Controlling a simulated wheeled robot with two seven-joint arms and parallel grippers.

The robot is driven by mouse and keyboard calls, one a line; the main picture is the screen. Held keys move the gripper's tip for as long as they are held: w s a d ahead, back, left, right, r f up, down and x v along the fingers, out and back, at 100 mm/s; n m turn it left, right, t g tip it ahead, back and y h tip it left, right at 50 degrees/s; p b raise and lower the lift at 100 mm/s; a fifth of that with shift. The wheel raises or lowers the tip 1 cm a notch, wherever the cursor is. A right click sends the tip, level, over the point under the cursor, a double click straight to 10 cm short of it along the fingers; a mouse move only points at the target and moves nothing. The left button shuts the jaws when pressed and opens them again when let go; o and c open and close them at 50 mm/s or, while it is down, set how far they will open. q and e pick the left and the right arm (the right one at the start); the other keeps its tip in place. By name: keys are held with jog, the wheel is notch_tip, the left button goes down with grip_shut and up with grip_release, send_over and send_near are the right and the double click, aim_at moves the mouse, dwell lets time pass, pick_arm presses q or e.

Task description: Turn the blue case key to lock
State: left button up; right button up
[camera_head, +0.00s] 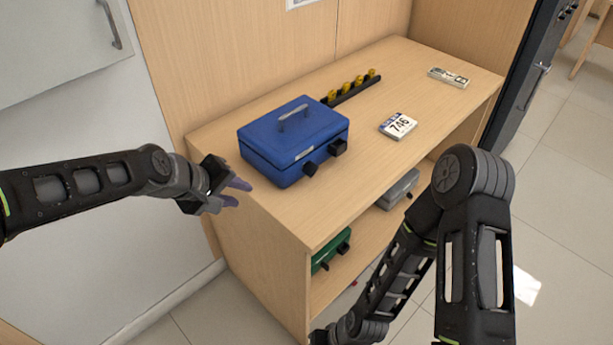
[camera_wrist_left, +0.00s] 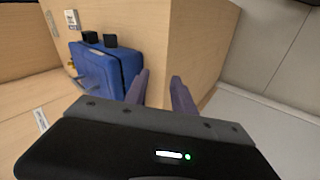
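The blue case (camera_head: 290,140) sits closed on the wooden counter, its handle on the lid. Two black blocks stick out from its front, a left one (camera_head: 310,168) and a right one (camera_head: 338,147); I cannot tell which is the key. The case (camera_wrist_left: 95,68) also shows in the left wrist view with both blocks. My left gripper (camera_head: 238,192) is left of the case, near the counter's left edge, apart from it. Its purple fingers (camera_wrist_left: 160,90) are spread and empty. My right arm reaches down at the lower right; its gripper is not visible.
The counter top (camera_head: 360,170) is clear in front of the case. A black rack with yellow pieces (camera_head: 350,87) stands behind it. A white 746 card stack (camera_head: 398,126) and a banknote bundle (camera_head: 448,77) lie right. Green (camera_head: 331,250) and grey (camera_head: 398,189) cases sit on the shelf below.

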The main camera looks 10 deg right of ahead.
pick_arm(q)
jog(key=s+f+m, duration=0.1)
jog(key=s+f, duration=0.1)
jog(key=f, duration=0.7)
jog(key=s+f+m, duration=0.1)
jog(key=s+f, duration=0.2)
jog(key=f, duration=0.5)
jog(key=s+f+m+g+y, duration=0.1)
jog(key=s+f+g, duration=0.3)
jog(key=s+f, duration=1.2)
jog(key=s, duration=0.4)
jog(key=shift+s+a+f+m+g, duration=0.3)
jog(key=shift+a+f+g, duration=0.05)
jog(key=shift+g, duration=0.05)
